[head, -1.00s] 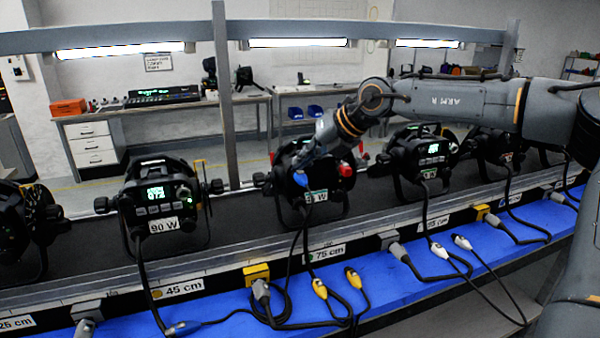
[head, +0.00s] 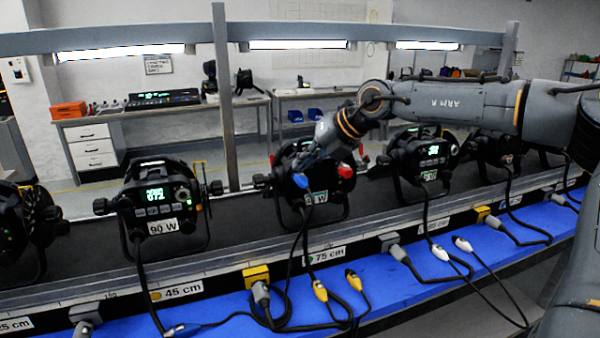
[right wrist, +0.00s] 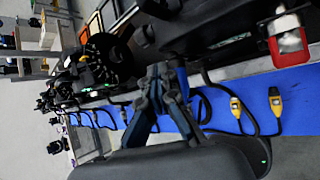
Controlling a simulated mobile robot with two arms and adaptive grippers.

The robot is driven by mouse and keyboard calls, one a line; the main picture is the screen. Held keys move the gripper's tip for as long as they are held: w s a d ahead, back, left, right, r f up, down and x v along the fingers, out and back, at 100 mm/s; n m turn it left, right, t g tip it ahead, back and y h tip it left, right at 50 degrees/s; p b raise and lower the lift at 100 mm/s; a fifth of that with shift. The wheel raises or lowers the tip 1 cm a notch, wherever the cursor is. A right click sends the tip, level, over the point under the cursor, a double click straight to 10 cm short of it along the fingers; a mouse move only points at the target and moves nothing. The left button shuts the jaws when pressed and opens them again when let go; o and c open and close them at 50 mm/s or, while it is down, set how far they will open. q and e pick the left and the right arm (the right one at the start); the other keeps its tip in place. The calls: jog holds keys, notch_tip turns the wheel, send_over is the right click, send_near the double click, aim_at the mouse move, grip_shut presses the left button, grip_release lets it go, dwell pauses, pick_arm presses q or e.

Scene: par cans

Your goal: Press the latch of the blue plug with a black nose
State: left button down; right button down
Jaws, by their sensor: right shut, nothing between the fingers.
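The blue plug (head: 301,181) sits at the front of the middle par can (head: 325,189), on its left side. Its nose and latch are too small to make out. My right gripper (head: 306,164) reaches down from the upper right, with its fingertips at or just above the blue plug; I cannot tell whether they touch. In the right wrist view the fingers (right wrist: 158,72) are together with nothing between them, and they hide much of what lies beyond. My left gripper is not in view.
A red connector (head: 346,171) sits right of the blue plug on the same can. Other par cans (head: 160,205) stand along the dark bench. Yellow plugs (head: 320,290) and white plugs (head: 439,252) lie with looped cables on the blue strip (head: 400,290) in front.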

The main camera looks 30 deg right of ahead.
jog(key=shift+r, duration=0.65)
jog(key=shift+r+p, duration=1.75)
jog(key=shift+r, duration=0.8)
